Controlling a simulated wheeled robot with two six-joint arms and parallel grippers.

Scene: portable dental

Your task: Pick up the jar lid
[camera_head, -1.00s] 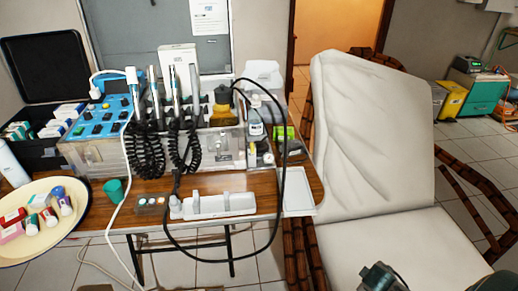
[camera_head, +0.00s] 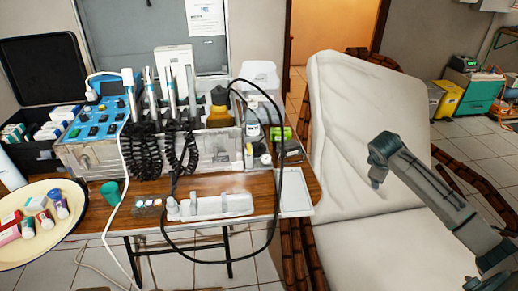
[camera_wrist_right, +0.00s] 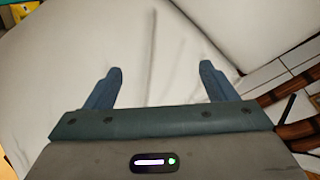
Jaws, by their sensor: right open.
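An amber jar (camera_head: 219,117) with a dark lid (camera_head: 220,96) stands among the dental equipment at the back of the wooden table in the head view. I cannot tell whether this dark top is the task's jar lid. My right gripper (camera_head: 376,182) hangs over the white treatment chair, to the right of the table and well apart from the jar. In the right wrist view its two fingers (camera_wrist_right: 160,70) are spread, with only the pale chair cover between and beyond them. My left gripper is not in view.
The white reclining chair (camera_head: 350,120) fills the space right of the table. A black hose (camera_head: 281,185) loops over the table's front. A white bottle (camera_head: 253,128), a white tray (camera_head: 296,192) and a cream plate of small tubes (camera_head: 20,254) are on the table.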

